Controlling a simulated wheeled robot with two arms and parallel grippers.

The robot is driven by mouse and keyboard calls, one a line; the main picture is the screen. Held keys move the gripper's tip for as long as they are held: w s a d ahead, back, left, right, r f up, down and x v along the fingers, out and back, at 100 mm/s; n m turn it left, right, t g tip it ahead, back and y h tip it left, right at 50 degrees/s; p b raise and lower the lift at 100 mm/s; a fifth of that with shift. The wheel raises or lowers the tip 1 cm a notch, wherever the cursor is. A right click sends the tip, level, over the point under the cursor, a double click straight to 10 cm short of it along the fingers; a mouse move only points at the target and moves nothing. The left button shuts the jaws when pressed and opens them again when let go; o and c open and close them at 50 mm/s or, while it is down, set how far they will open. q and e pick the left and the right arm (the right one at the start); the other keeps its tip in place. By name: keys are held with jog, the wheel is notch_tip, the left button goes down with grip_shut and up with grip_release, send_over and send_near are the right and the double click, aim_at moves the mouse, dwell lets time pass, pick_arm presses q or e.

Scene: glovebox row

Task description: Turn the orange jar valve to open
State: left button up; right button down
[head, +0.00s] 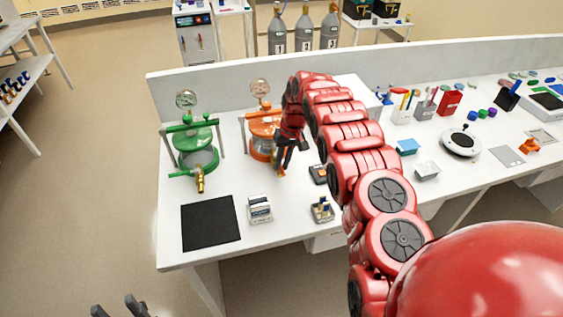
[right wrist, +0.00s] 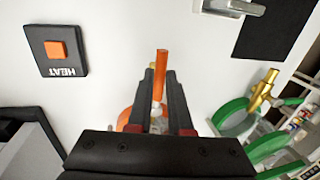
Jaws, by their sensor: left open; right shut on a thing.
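The orange jar (head: 262,128) stands on the white bench in the head view, with a round gauge on top. My right arm partly hides its right side. In the right wrist view, an orange valve handle (right wrist: 161,62) sticks out between the fingertips of my right gripper (right wrist: 161,78), which is shut on it. Part of the orange jar (right wrist: 125,118) shows behind the fingers. In the head view my right gripper (head: 286,155) is at the jar's front right. My left gripper (head: 122,306) is open and empty at the bottom left, off the bench.
A green jar (head: 196,140) with a brass valve (head: 199,182) stands left of the orange one. A black mat (head: 210,223), a white device (head: 260,209) and a small device (head: 321,210) lie near the front edge. A black HEAT button box (right wrist: 55,50) shows in the wrist view.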

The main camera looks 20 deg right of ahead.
jog(key=shift+d, duration=0.1)
jog(key=c, duration=0.8)
grip_release()
jog(key=shift+c, duration=0.2)
jog(key=d+r+p, duration=0.1)
jog(key=d+r, duration=0.2)
jog(key=r, duration=1.4)
jog(key=shift+s+d, duration=0.2)
jog(key=shift+s, duration=0.1)
jog(key=shift+w, duration=0.1)
